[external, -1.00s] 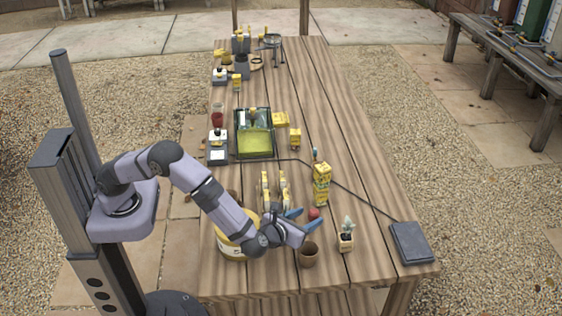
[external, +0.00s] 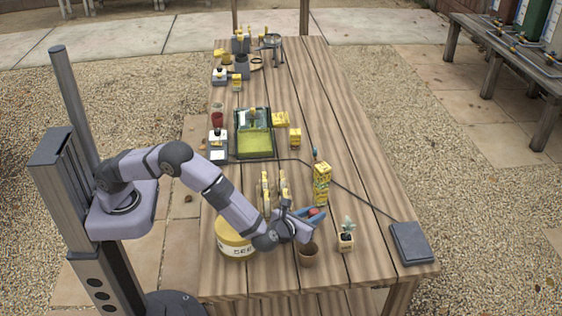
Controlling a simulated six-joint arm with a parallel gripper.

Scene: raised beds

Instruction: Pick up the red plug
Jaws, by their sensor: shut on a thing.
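The red plug (external: 314,212) is a small red piece, partly hidden between the blue fingers. My gripper (external: 313,217) is shut on it, just above or at the wooden table's right-front part. I cannot tell whether the plug still touches the table. The gripper is behind a small brown pot (external: 309,255) and in front of a yellow patterned box (external: 322,182).
A potted succulent (external: 346,237) stands to the right. A black cable runs to a dark flat box (external: 411,243). The table (external: 375,270) is clear near its front edge.

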